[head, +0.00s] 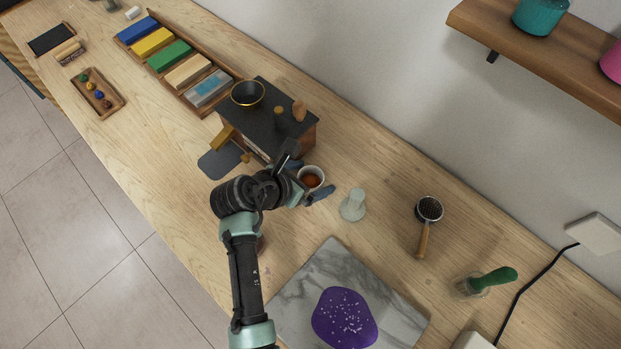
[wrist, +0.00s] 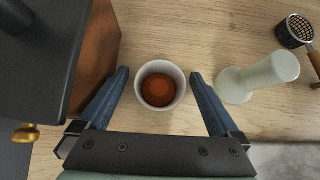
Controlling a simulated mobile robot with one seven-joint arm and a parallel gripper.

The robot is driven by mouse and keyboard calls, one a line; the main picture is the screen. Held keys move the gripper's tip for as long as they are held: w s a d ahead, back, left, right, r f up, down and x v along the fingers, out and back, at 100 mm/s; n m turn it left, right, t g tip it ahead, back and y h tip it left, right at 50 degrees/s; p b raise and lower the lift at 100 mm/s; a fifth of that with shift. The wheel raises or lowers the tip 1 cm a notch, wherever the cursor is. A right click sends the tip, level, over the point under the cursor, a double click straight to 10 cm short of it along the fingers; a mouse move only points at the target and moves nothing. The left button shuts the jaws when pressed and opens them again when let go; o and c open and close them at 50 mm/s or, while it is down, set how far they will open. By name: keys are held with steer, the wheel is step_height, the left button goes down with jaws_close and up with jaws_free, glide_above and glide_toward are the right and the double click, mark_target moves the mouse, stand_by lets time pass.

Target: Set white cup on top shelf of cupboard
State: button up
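The white cup (head: 311,178) holds brown liquid and stands upright on the wooden counter, beside the dark-topped wooden box. In the wrist view the cup (wrist: 160,85) sits between the two blue fingers of my gripper (wrist: 158,74). A small gap shows on each side of the cup, so the fingers do not appear to touch it. My gripper (head: 315,179) is open around the cup in the head view. No cupboard can be made out in either view.
The dark-topped box (head: 270,122) is close on the left. A pale translucent piece (head: 352,205) stands just right of the gripper. A round metal-headed tool (head: 429,209), a marble slab (head: 290,305) and a purple item (head: 344,318) lie nearby. A wall shelf (head: 545,62) hangs at upper right.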

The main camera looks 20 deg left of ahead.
steer(key=c, duration=1.4)
